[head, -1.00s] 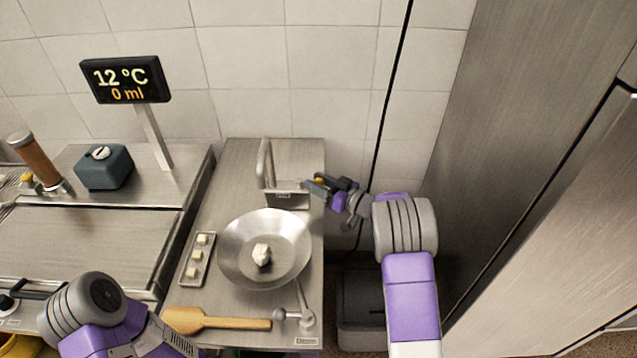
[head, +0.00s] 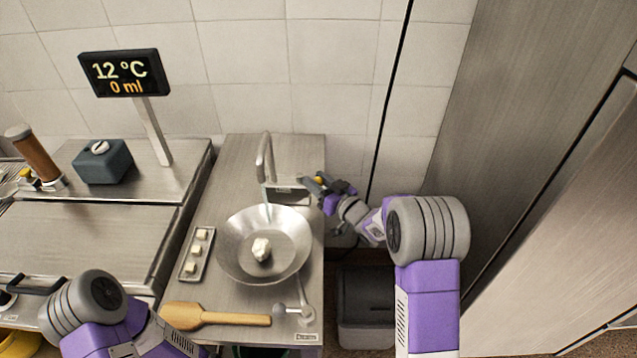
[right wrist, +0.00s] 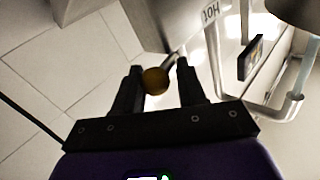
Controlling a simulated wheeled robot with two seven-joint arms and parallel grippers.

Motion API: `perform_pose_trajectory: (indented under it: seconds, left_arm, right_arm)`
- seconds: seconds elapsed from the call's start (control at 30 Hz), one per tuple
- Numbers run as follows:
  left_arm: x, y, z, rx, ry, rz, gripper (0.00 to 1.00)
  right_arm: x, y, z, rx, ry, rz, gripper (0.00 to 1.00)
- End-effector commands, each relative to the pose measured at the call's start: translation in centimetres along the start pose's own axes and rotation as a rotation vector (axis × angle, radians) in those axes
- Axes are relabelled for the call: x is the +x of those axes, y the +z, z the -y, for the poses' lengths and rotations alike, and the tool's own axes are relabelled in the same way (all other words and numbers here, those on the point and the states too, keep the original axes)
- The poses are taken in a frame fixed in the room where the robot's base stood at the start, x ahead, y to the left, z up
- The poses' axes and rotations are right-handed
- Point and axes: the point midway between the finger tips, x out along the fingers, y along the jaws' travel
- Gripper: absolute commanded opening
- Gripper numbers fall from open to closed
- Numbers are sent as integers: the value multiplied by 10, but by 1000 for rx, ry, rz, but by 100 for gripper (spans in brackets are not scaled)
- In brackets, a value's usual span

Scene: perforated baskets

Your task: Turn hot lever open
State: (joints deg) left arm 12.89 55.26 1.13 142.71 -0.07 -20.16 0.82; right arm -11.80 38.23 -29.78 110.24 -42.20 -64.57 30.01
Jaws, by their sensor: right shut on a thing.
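The hot lever (right wrist: 156,81) ends in an orange-brown ball, which sits between the fingers of my right gripper (right wrist: 157,87) in the right wrist view. In the head view this gripper (head: 318,184) is shut on the lever at the right side of the faucet base (head: 288,194). The fingers partly hide the lever. The curved metal faucet (head: 262,160) stands at the back of the counter. A thin stream of water (head: 268,211) runs from its spout into the metal pan (head: 232,255). My left arm shows at lower left, but its gripper is out of view.
A white lump (head: 261,249) lies in the pan. A tray (head: 188,267) with white cubes and a wooden spatula (head: 205,316) lie nearby. A display (head: 125,73) reads 12 °C and 0 ml. A grey bin (head: 365,325) stands right of the counter.

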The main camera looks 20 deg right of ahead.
Motion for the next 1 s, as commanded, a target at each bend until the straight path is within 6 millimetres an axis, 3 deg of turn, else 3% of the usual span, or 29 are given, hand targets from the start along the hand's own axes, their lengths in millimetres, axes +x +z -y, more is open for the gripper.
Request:
perform_pose_trajectory:
  seconds: [0.27,0.3,0.43,0.77,1.0]
  left_arm:
    - [0,0,0,0,0,0,43]
    - [0,0,0,0,0,0,43]
    - [0,0,0,0,0,0,43]
    - [-1,0,0,0,0,0,43]
    - [-6,0,-2,0,0,0,43]
  right_arm:
    - [0,-6,-5,-7,17,-12,0]
    - [0,-6,-5,-7,17,-13,43]
    - [0,-6,-4,-5,14,-11,63]
    - [-4,-3,-2,0,11,-6,63]
    - [-40,-4,-3,1,15,-7,63]
